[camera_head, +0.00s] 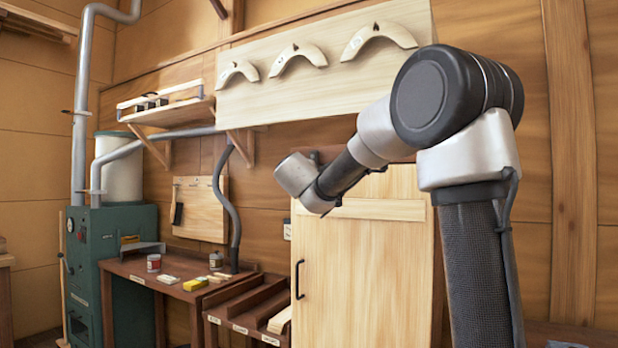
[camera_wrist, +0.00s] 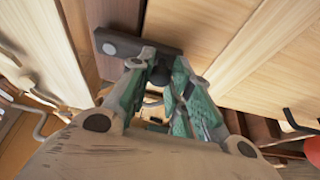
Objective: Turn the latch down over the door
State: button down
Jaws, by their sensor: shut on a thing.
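The latch (camera_wrist: 135,43) is a short dark bar with a round pivot at its left end in the wrist view. It runs from the brown strip beside the door to the door's pale edge, and its right end appears to overlap that edge. My gripper (camera_wrist: 161,78), with green-padded fingers, is shut on a dark knob at the latch's right end. The door (camera_head: 360,262) is pale wood, closed, and shows in the wrist view as pale planks (camera_wrist: 225,38). In the head view my arm hides the grip and most of the latch area.
A black handle (camera_head: 299,279) is at the door's left side. A board with curved wooden patterns (camera_head: 378,60) hangs above, close to my arm. A workbench (camera_head: 170,268) and a slotted wooden rack (camera_head: 245,305) stand to the left. A red thing (camera_wrist: 312,150) shows at the wrist view's right edge.

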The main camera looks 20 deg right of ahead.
jog(key=c, duration=1.3)
grip_release()
jog(key=v, duration=1.2)
jog(key=shift+d+f, duration=0.1)
